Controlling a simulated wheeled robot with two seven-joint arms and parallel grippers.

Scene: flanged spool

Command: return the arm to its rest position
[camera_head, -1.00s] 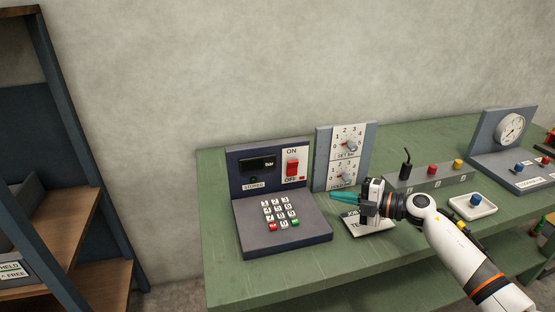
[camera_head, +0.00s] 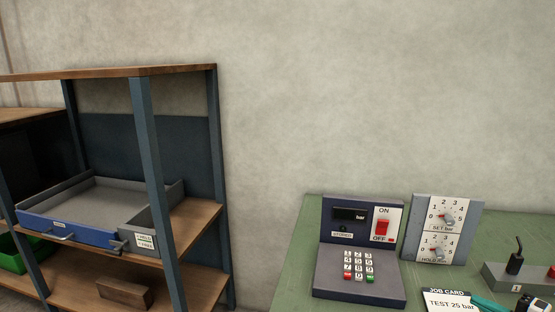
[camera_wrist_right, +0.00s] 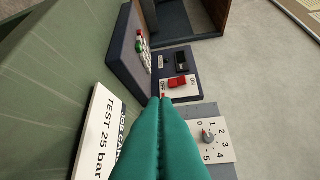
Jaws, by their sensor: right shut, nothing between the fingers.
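My right gripper (camera_head: 490,303) shows at the lower right of the head view, mostly cut off by the bottom edge. Its teal fingers (camera_wrist_right: 162,140) fill the lower middle of the right wrist view, pressed together with nothing between them. They are over the bench near the job card (camera_head: 450,303), which reads TEST 25 bar. The keypad unit (camera_head: 360,284), with its display and red ON/OFF switch (camera_head: 382,227), stands to the left of the gripper. My left gripper is not in view.
A panel with two dials (camera_head: 446,228) stands behind the card. A grey box with a black lever (camera_head: 515,275) is at the far right. Shelving (camera_head: 150,150) at left holds a blue-fronted drawer tray (camera_head: 80,235), a green bin (camera_head: 14,255) and a wooden block (camera_head: 112,292).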

